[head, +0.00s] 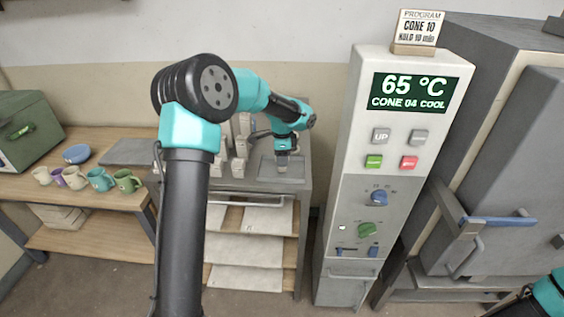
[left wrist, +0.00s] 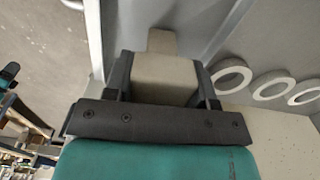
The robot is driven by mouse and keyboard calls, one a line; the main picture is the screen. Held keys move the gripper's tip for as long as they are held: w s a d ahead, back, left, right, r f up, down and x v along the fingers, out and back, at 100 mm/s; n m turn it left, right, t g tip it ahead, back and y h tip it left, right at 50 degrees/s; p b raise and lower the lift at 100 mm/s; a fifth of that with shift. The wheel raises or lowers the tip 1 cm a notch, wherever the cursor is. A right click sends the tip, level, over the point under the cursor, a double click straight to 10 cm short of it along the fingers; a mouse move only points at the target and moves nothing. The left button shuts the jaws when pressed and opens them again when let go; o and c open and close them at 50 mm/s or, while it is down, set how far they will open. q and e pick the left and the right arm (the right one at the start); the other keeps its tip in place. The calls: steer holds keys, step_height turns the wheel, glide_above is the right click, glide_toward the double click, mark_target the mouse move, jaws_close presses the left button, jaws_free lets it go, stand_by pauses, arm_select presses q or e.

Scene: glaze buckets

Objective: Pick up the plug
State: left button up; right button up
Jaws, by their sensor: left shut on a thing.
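The plug (left wrist: 160,80) is a beige, tapered block with a narrower stub at its far end. In the left wrist view it sits between the two dark fingers of my left gripper (left wrist: 162,88), which is shut on it. In the head view my left gripper (head: 283,154) points down over a grey tray (head: 292,180) on top of the shelf cart. The plug is very small there and mostly hidden by the fingers. I cannot tell whether it touches the tray. Only a teal piece of my right arm shows at the lower right corner; its gripper is out of frame.
The control tower (head: 372,150) stands right of the cart, with the kiln (head: 500,150) beyond. Beige upright pieces (head: 239,167) stand left of my gripper. Several mugs (head: 101,179) are on the wooden bench at left. Several pale rings (left wrist: 231,76) lie beside the gripper in the wrist view.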

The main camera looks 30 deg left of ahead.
arm_select(q)
steer(key=shift+r, duration=1.25)
steer(key=shift+s+d+r, duration=0.2)
steer(key=shift+s+r, duration=0.1)
steer(key=shift+r, duration=0.3)
steer(key=s+d+r, duration=0.1)
steer(key=s+d, duration=0.7)
steer(key=s, duration=0.5)
steer(key=shift+r, duration=0.15)
